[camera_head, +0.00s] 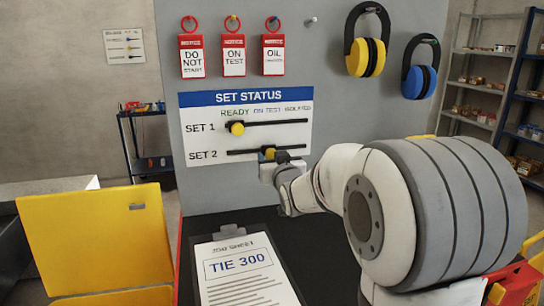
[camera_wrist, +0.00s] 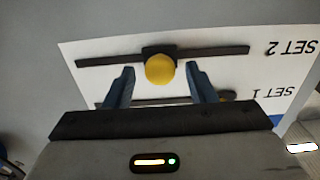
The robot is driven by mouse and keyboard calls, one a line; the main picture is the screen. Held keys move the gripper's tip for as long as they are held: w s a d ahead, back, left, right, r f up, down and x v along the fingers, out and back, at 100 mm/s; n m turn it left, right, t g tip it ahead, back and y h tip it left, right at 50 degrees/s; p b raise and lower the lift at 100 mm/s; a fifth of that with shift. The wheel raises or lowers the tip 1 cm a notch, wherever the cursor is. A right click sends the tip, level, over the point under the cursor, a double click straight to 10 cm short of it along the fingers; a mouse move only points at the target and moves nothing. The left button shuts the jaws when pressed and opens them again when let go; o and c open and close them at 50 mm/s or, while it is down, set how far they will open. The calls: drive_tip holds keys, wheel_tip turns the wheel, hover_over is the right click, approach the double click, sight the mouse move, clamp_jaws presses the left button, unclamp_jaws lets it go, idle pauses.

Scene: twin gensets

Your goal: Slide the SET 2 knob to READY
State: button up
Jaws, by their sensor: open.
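The SET STATUS board (camera_head: 185,120) on the grey panel has two slide tracks under READY, ON TEST and ISOLATED. The yellow SET 2 knob (camera_head: 268,153) is on the lower track (camera_head: 243,152), near its middle, roughly below ON TEST. It is partly hidden by my gripper (camera_head: 284,158). In the wrist view, turned about upside down, the SET 2 knob (camera_wrist: 160,70) shows between the blue fingertips of my gripper (camera_wrist: 161,69). The jaws are open, with a gap visible on both sides of it.
The yellow SET 1 knob (camera_head: 237,128) is near the left end of the upper track, below READY. Red tags (camera_head: 192,57) and ear defenders (camera_head: 368,42) hang above the board. A job sheet clipboard (camera_head: 243,275) lies on the black surface below.

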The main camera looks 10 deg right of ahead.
drive_tip(key=s, duration=0.5)
drive_tip(key=shift+s+d, duration=0.1)
drive_tip(key=shift+s, duration=0.05)
